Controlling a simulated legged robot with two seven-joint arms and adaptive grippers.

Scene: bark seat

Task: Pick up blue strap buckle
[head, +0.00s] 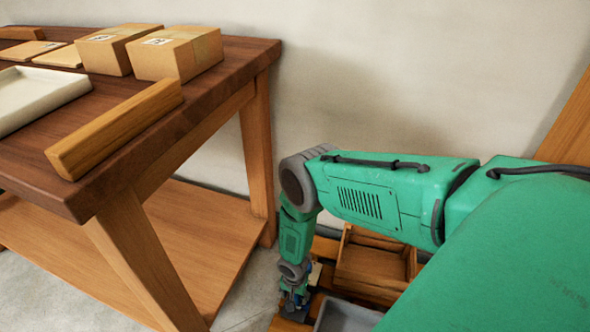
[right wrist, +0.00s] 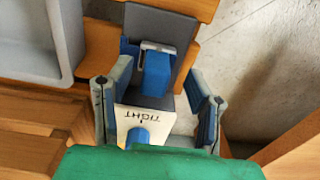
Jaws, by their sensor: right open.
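The blue strap buckle (right wrist: 156,73) shows in the right wrist view as a blue block with a pale metal frame at its far end, on a dark grey band. A white label (right wrist: 142,117) with "TIGHT" upside down and a blue patch lies on the near side of it. My right gripper (right wrist: 158,82) is open, its grey fingers with blue pads standing on either side of the buckle with gaps. In the head view the right gripper (head: 293,304) points down at the wooden seat; the buckle is too small to make out there. My left gripper is not in view.
A grey tray (right wrist: 38,45) lies left of the buckle, and a wooden box (head: 372,262) stands near my right gripper. A wooden table (head: 232,80) on the left holds cardboard boxes (head: 178,55), a white tray (head: 35,92) and a wooden bar (head: 115,128). A wall stands behind.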

